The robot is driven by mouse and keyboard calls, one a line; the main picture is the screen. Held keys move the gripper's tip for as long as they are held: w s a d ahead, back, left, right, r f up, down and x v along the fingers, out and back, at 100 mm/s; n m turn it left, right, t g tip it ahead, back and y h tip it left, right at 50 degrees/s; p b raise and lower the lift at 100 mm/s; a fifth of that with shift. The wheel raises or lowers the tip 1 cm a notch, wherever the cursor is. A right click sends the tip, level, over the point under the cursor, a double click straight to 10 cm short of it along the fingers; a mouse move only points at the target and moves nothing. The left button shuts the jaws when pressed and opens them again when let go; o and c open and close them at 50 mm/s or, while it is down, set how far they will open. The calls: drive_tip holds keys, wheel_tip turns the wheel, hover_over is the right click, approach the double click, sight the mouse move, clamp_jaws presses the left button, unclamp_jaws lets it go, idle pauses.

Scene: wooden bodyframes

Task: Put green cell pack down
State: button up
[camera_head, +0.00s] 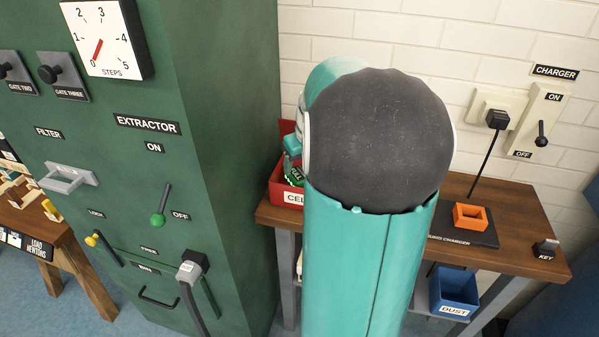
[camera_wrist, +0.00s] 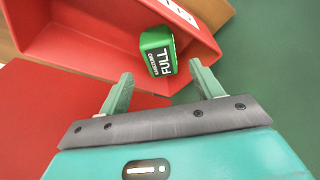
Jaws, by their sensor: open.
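The green cell pack (camera_wrist: 158,52), marked FULL, is inside the red bin (camera_wrist: 90,42) in the wrist view, close to one wall. My gripper (camera_wrist: 161,70) is open, with a finger on either side of the pack's near end. I cannot tell whether the fingers touch it; small gaps seem to show. In the head view the pack (camera_head: 295,176) shows partly in the red bin (camera_head: 275,186), labelled CELL. My own arm hides much of the bin and most of the gripper there.
The bin stands on a wooden table (camera_head: 520,235) beside the green extractor cabinet (camera_head: 225,130). An orange holder (camera_head: 472,217) on a dark charger base and a key block (camera_head: 545,248) are to the right. A blue dust bin (camera_head: 455,290) is below.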

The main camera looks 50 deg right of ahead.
drive_tip(key=d+v, duration=0.1)
drive_tip(key=v, duration=0.5)
drive_tip(key=a+r+n, duration=0.2)
drive_tip(key=a+r, duration=0.1)
drive_tip(key=a, duration=1.7)
drive_tip(key=s+a+t, duration=0.1)
drive_tip(key=s+a, duration=0.3)
drive_tip(key=a, duration=0.3)
drive_tip(key=s+a+f+n+t+y, duration=0.1)
drive_tip(key=s+a, duration=0.3)
drive_tip(key=a, duration=0.4)
drive_tip(key=shift+s+n, duration=0.3)
drive_tip(key=shift+s, duration=0.1)
